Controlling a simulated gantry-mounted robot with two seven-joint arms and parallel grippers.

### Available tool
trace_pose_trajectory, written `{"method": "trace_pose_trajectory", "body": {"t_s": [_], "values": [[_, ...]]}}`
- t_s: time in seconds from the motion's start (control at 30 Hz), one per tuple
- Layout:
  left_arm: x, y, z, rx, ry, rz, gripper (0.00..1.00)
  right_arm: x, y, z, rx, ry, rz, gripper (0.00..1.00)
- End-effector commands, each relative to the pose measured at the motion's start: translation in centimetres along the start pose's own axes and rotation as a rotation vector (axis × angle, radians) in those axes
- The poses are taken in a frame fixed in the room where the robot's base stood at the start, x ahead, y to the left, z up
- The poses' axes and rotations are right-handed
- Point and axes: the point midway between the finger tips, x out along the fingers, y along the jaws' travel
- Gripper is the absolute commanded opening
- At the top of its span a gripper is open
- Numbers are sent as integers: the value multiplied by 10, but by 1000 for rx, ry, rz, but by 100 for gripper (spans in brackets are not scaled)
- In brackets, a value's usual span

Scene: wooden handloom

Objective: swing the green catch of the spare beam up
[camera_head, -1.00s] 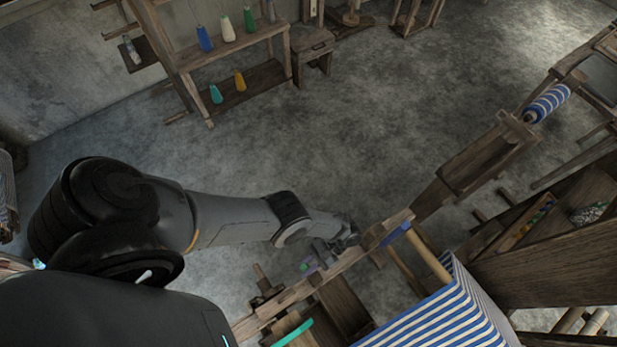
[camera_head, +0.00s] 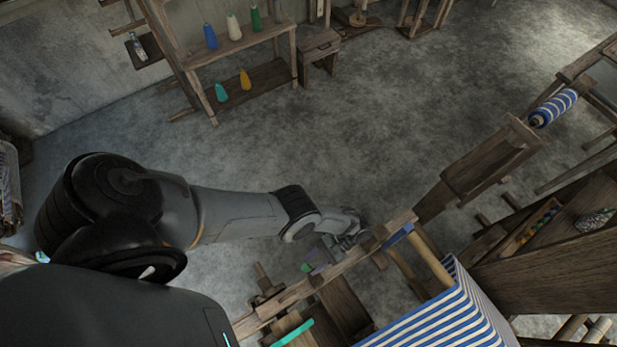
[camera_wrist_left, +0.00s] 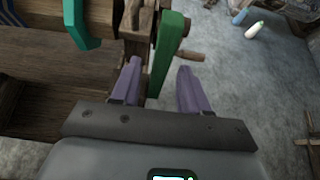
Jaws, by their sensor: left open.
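The green catch (camera_wrist_left: 169,48) is a flat green bar beside the end of a wooden beam in the left wrist view. Its lower part comes down between my two purple fingers. My left gripper (camera_wrist_left: 158,72) is open, with one finger on each side of the catch and a visible gap on the right side. In the head view my left gripper (camera_head: 316,260) is at the loom's near frame, and only a small green bit of the catch (camera_head: 306,267) shows. My right gripper is not in view.
A teal curved piece (camera_head: 293,334) sits on the loom left of the catch in the wrist view (camera_wrist_left: 77,22). A wooden peg (camera_wrist_left: 190,55) sticks out right of the catch. Striped cloth (camera_head: 440,318) lies to the right. The floor (camera_head: 370,120) behind is clear.

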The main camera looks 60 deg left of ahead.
Motion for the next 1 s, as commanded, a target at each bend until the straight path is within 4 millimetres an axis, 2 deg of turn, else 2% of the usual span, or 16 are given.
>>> {"method": "trace_pose_trajectory", "body": {"t_s": [0.2,0.43,0.63,1.0], "values": [[-40,0,-2,-1,4,1,45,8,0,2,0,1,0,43],[-68,0,-2,-1,1,0,45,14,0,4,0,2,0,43],[-77,0,0,-1,0,1,45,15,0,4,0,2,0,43],[-78,0,0,-1,0,1,45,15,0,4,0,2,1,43]]}}
